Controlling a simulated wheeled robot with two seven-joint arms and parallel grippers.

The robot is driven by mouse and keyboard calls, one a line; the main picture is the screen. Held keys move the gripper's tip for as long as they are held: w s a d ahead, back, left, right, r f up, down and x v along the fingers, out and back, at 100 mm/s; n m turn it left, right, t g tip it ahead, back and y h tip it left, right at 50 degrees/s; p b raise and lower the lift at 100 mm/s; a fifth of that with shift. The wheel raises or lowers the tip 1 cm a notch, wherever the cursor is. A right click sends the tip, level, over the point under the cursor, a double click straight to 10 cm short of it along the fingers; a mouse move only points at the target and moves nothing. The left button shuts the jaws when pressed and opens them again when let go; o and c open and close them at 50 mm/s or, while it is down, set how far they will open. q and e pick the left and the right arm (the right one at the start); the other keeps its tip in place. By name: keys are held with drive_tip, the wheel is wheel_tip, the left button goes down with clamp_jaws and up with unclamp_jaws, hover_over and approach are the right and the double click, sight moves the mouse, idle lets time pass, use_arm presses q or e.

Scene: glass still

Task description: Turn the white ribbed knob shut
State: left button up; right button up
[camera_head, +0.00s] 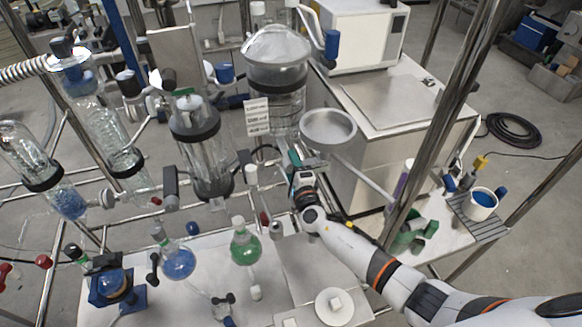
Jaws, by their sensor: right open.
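A small white knob-like part (252,173) sits on the glass still's tubing, just below a black clamp near the middle of the view. Its ribs are too small to make out, and I cannot tell how far it is turned. My right gripper (292,160) is open, a little to the right of this white part, apart from it and below the round steel bowl. I see nothing held between its fingers. My left gripper is not in view.
A steel bowl (328,127) stands close above my right gripper. A glass vessel (197,146) hangs to the left. A green flask (245,246) and a blue flask (178,262) stand lower left. A steel post (440,110) rises right of my arm.

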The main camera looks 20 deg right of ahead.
drive_tip(key=shift+f+m, duration=0.2)
drive_tip(key=shift+m, duration=0.6)
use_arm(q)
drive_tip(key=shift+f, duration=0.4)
use_arm(e)
drive_tip(key=shift+r+m, duration=0.1)
drive_tip(key=shift+m, duration=0.2)
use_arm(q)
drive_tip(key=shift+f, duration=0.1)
use_arm(e)
drive_tip(key=m+b, duration=0.2)
drive_tip(key=m, duration=0.1)
drive_tip(key=shift+f, duration=0.2)
drive_tip(key=shift+m+b, duration=0.3)
drive_tip(key=shift+m, duration=0.6)
drive_tip(key=shift+r+m, duration=0.15)
drive_tip(key=shift+m, duration=0.35)
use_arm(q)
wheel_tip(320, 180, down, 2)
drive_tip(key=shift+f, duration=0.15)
